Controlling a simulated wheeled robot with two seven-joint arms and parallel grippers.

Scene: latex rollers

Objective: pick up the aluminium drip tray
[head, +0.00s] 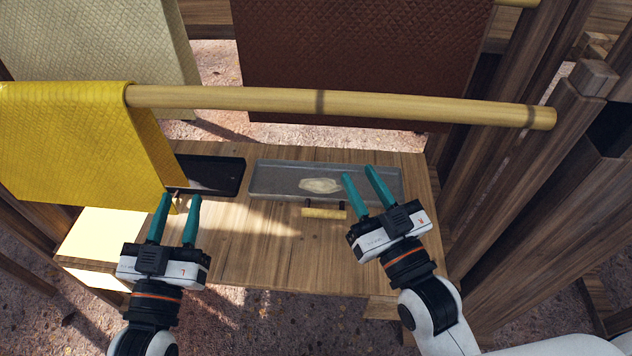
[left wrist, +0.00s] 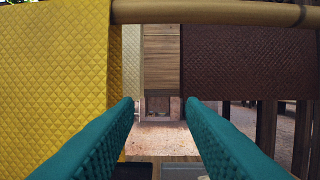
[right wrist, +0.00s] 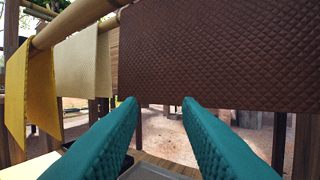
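The aluminium drip tray (head: 275,182) is a long, shallow grey tray with a pale cream patch in it, lying flat on the wooden bench. A pale wooden bar (head: 323,213) on two dark posts stands at its front edge, like a handle. My right gripper (head: 359,173) is open and empty, its fingertips appearing over the tray's right part in the head view. Its height above the tray is hard to tell. A grey tray edge shows low in the right wrist view (right wrist: 146,172). My left gripper (head: 180,200) is open and empty, left of the tray.
A black tray (head: 215,175) lies left of the aluminium one. A yellow quilted sheet (head: 75,140) hangs from a round wooden pole (head: 400,104) crossing beyond my grippers. Brown (head: 360,50) and cream (head: 130,45) sheets hang behind. Wooden posts (head: 520,190) stand right. The bench front (head: 275,250) is clear.

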